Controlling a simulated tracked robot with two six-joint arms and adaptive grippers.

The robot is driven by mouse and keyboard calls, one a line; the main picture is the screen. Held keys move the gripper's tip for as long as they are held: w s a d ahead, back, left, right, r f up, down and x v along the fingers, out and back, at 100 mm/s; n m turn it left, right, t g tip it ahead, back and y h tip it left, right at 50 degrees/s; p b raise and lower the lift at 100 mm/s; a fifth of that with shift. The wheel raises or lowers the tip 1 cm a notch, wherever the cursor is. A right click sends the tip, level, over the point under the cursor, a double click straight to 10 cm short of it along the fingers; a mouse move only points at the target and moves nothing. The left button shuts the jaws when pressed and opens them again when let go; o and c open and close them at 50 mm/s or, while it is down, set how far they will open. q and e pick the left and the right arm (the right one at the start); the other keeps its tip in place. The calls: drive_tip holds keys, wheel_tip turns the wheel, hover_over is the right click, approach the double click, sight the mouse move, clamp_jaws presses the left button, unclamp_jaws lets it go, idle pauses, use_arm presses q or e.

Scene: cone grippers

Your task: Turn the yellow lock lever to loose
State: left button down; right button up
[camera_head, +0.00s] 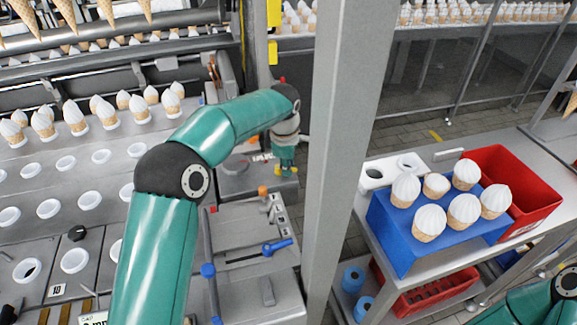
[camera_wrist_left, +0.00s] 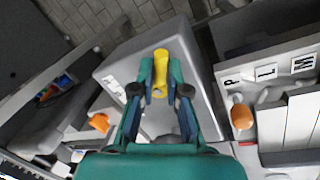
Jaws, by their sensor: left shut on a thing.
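The yellow lock lever (camera_wrist_left: 160,60) stands out over a grey box in the left wrist view. My left gripper (camera_wrist_left: 160,77) is shut on it, with one teal finger on each side. In the head view my left gripper (camera_head: 286,163) is at the far end of the teal arm, by the back of the machine. The lever is mostly hidden there by the gripper, and its loose mark cannot be read. Only part of my right arm (camera_head: 540,305) shows at the lower right; its gripper is out of view.
A grey post (camera_head: 342,130) stands close right of my left arm. A blue lever (camera_head: 277,247) and an orange knob (camera_head: 262,190) sit on the machine nearer me. A blue block (camera_head: 402,235) with several cones and a red bin (camera_head: 520,180) stand on the right table.

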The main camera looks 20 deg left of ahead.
use_arm(q)
drive_tip(key=m, duration=0.2)
drive_tip(key=shift+s+a+r+m+h, duration=0.1)
drive_tip(key=shift+s+a+m+h, duration=0.05)
drive_tip(key=shift+s+m+h, duration=0.2)
drive_tip(key=m, duration=0.1)
drive_tip(key=m+p, duration=0.1)
drive_tip(key=m, duration=0.1)
drive_tip(key=shift+s+a+h, duration=0.15)
drive_tip(key=shift+s+h, duration=0.05)
drive_tip(key=shift+h, duration=0.05)
drive_tip(key=m, duration=0.1)
drive_tip(key=m+p, duration=0.1)
drive_tip(key=m, duration=0.1)
drive_tip(key=a+m+p, duration=0.1)
drive_tip(key=m, duration=0.1)
drive_tip(key=shift+s+g+h, duration=0.3)
drive_tip(key=shift+s+g, duration=0.05)
drive_tip(key=shift+g, duration=0.05)
drive_tip(key=shift+m, duration=0.25)
drive_tip(key=c, duration=1.2)
unclamp_jaws()
drive_tip(key=r, duration=0.4)
drive_tip(key=s+a+r, duration=0.1)
drive_tip(key=r, duration=0.6)
drive_tip(key=shift+s+a+r, duration=0.25)
drive_tip(key=shift+a+r, duration=0.05)
drive_tip(key=shift+a, duration=0.1)
